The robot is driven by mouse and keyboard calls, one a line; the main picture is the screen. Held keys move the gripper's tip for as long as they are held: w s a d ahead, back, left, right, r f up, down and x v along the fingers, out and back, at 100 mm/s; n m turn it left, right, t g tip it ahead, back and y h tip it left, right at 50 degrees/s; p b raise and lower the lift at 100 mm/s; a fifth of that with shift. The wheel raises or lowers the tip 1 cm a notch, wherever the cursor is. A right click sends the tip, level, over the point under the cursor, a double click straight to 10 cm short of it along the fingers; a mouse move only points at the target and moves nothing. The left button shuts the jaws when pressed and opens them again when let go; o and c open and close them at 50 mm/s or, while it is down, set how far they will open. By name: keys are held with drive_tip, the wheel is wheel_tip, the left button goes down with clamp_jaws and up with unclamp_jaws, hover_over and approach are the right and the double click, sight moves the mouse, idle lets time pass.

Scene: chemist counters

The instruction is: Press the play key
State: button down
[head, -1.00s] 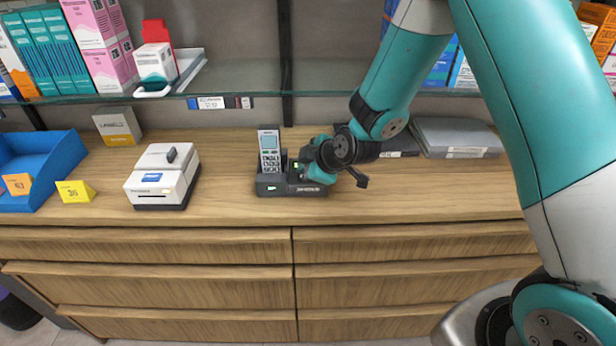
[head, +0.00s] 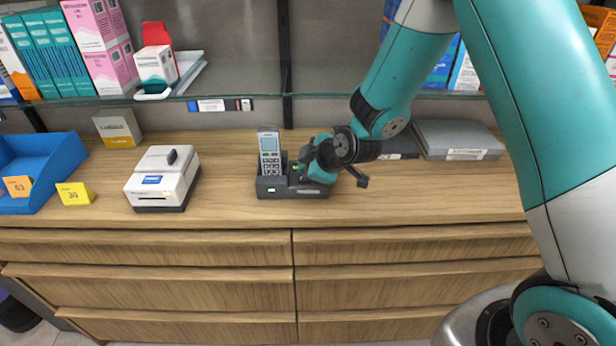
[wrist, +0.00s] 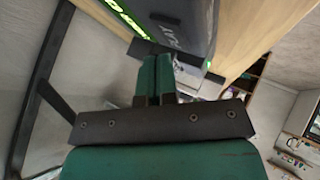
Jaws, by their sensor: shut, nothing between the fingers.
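A dark phone base (head: 268,193) stands on the wooden counter, with a grey cordless handset (head: 270,152) upright in its cradle and a small green display. My gripper (head: 303,171) is at the right part of the base, and my wrist covers much of that part in the head view. In the wrist view my gripper (wrist: 153,62) shows two teal fingers shut together with nothing between them. The fingertips are close to the dark base (wrist: 182,25), which carries pale lettering and a lit green strip. The play key itself is hidden, and I cannot tell whether the fingertips touch it.
A white printer-like device (head: 163,180), a yellow tag (head: 76,194) and a blue tray (head: 45,165) are to the left. A grey flat box (head: 457,139) lies to the right behind my arm. A glass shelf (head: 330,92) runs above the counter. The front right counter is clear.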

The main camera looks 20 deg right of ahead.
drive_tip(key=shift+r, duration=0.25)
drive_tip(key=shift+r+p, duration=1.65)
drive_tip(key=shift+r, duration=0.85)
drive_tip(key=shift+f, duration=0.1)
